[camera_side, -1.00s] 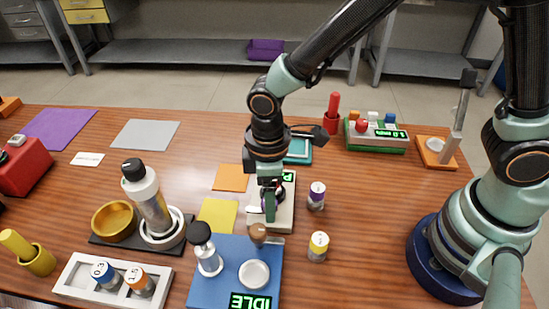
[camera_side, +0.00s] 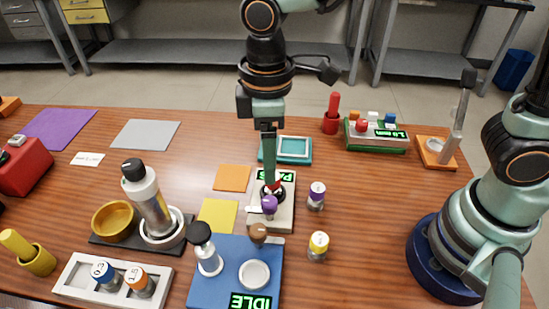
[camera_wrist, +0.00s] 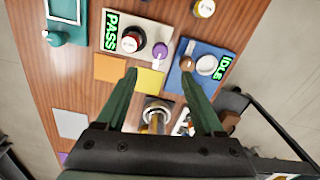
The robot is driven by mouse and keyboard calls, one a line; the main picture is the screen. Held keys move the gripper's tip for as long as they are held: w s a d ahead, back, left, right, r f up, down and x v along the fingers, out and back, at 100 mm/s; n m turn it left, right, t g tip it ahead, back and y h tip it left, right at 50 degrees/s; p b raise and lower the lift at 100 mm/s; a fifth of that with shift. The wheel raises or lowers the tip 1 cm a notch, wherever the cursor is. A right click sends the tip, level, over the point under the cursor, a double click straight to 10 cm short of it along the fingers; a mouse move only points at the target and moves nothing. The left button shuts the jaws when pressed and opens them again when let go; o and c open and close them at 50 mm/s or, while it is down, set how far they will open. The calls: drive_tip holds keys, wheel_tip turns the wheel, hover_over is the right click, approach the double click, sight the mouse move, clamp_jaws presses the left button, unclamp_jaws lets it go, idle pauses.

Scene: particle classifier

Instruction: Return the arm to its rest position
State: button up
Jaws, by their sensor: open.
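My gripper (camera_side: 268,158) hangs above the white device whose green display reads PASS (camera_side: 284,213). In the wrist view my gripper (camera_wrist: 158,92) has its two green fingers spread wide with nothing between them. In the side view its fingers overlap the far part of the device, just above a black and red round part (camera_wrist: 131,41). A purple-topped piece (camera_side: 269,207) stands on the device below the fingertips; it also shows in the wrist view (camera_wrist: 160,51).
A blue station reading IDLE (camera_side: 223,285) sits in front. Loose vials with purple (camera_side: 317,196) and yellow (camera_side: 319,246) tops stand right of the device. A bottle (camera_side: 148,205), a gold bowl (camera_side: 113,221) and a vial rack (camera_side: 75,273) are left. A teal tray (camera_side: 292,147) lies behind.

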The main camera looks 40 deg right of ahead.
drive_tip(key=shift+r, duration=0.55)
drive_tip(key=shift+d, duration=0.1)
drive_tip(key=d+r+m+t, duration=0.2)
drive_tip(key=d+m, duration=0.1)
drive_tip(key=d, duration=0.4)
drive_tip(key=d+r+m+t, duration=0.1)
drive_tip(key=d+r+m, duration=0.1)
drive_tip(key=d+m, duration=0.2)
drive_tip(key=s+d+r+m+t, duration=0.1)
drive_tip(key=d+m, duration=0.3)
drive_tip(key=d, duration=0.6)
drive_tip(key=shift+d+r+t, duration=0.2)
drive_tip(key=shift+r+t, duration=0.55)
drive_tip(key=shift+t, duration=0.05)
